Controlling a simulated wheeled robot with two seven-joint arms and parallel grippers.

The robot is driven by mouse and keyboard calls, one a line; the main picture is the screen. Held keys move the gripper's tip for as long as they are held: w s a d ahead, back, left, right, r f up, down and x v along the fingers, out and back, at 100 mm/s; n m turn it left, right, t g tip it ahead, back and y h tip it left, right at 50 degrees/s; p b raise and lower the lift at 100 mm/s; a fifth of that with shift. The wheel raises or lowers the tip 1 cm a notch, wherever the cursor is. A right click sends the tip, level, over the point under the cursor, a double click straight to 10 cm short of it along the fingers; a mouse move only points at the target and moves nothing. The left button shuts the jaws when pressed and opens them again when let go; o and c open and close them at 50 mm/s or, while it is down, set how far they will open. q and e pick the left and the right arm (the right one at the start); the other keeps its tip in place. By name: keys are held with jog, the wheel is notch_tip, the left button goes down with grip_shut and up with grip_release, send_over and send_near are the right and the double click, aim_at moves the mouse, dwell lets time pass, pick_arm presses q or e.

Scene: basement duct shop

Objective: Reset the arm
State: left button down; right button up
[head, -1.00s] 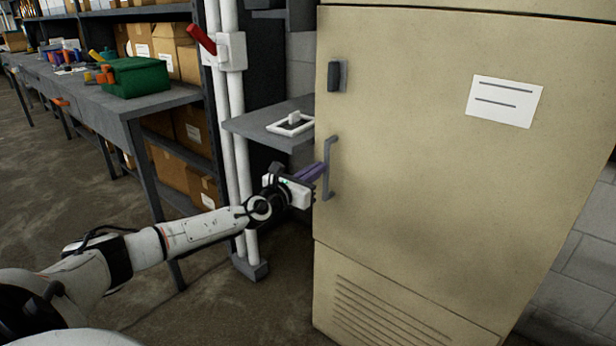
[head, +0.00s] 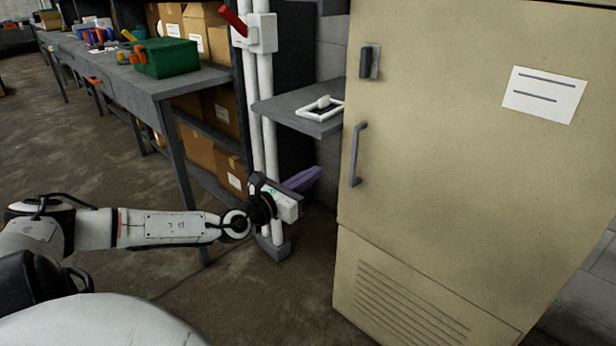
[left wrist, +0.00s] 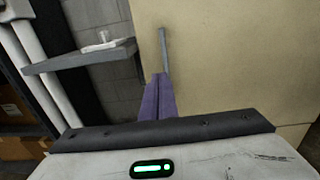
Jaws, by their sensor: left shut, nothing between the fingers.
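My left gripper (head: 314,174) has purple fingers that are shut with nothing between them. It points toward the tan cabinet (head: 440,150) and stands left of its grey bar handle (head: 357,154), apart from it in the head view. In the left wrist view the purple fingers (left wrist: 158,97) show together in the middle. The cabinet handle (left wrist: 164,50) rises just beyond their tips there, and the tan cabinet door (left wrist: 230,60) fills the right. The door looks closed. My right gripper is not in view.
A grey shelf (head: 290,118) with a white frame-like item (head: 321,107) juts out above my left gripper. White vertical pipes (head: 262,110) with a red lever (head: 233,20) stand behind it. A workbench (head: 140,84) with a green box (head: 166,57) runs along the left.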

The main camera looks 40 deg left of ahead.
pick_arm(q)
jog(key=shift+s, duration=0.5)
jog(key=s+d+f+n+g+p, duration=0.1)
jog(key=s+d+f+n+g, duration=0.1)
jog(key=s+d+f+n, duration=0.4)
jog(key=s+d+f+n+g, duration=0.2)
jog(key=d+f+n, duration=0.1)
jog(key=f+n, duration=0.3)
jog(key=s+d+f+n+g+p, duration=0.1)
jog(key=s+d+f+n+g, duration=0.2)
jog(key=f, duration=0.5)
jog(key=s+d+f+n+g+h, duration=0.1)
jog(key=s+d+f+n+h, duration=0.1)
jog(key=s+d+n, duration=0.5)
jog(key=s+d+f+n+g+h+p, duration=0.1)
jog(key=s+d+f+n+h, duration=0.1)
jog(key=s+d+n, duration=0.5)
jog(key=d+f+n, duration=0.1)
jog(key=d+n, duration=0.2)
jog(key=d, duration=0.4)
jog(key=shift+d+n+p, duration=0.3)
jog(key=shift+n, duration=0.1)
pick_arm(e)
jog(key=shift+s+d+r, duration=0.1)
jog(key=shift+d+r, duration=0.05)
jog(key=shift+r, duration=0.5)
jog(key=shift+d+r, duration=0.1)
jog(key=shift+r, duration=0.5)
